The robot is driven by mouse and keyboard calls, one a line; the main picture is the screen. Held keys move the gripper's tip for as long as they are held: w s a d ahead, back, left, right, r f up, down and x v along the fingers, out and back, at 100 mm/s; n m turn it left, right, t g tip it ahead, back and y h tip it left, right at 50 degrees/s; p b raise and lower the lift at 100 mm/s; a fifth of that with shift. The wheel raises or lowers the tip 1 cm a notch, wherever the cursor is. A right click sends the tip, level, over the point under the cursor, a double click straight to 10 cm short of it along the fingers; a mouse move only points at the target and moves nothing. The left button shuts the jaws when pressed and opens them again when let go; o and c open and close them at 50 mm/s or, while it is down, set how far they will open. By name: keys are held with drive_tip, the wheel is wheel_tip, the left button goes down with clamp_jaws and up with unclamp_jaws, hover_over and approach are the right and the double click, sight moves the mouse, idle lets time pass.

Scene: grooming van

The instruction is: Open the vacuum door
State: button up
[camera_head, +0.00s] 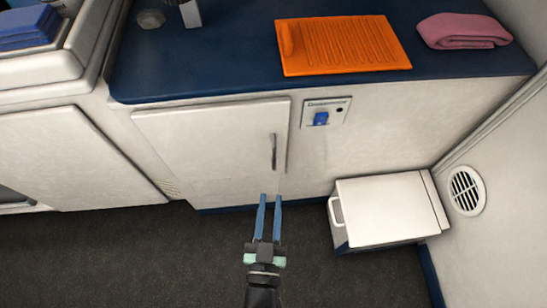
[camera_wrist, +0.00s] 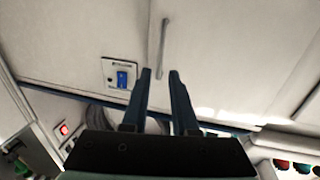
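A white cabinet door (camera_head: 212,150) is under the blue counter and looks shut. No label on it can be read, so I cannot confirm from a marking that it is the vacuum door. Its upright metal bar handle (camera_head: 273,152) is near the right edge; the handle also shows in the wrist view (camera_wrist: 163,45), just beyond my fingertips. My gripper (camera_head: 269,198) is open and empty, its two blue fingers pointing at the door, below the handle in the head view. In the wrist view my gripper (camera_wrist: 160,77) has the handle's near end between its fingertips in the picture; contact cannot be told.
A white box with a handle (camera_head: 385,210) stands on the floor at right. An orange tray (camera_head: 345,45) and pink towel (camera_head: 465,30) lie on the counter (camera_head: 230,60). The dark floor (camera_head: 120,255) at left is clear.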

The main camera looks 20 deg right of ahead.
sight(274, 162)
drive_tip(key=b+x, duration=0.2)
drive_tip(key=x, duration=0.9)
drive_tip(key=shift+w, duration=0.15)
drive_tip(key=shift+c, duration=0.3)
clamp_jaws()
idle(0.7)
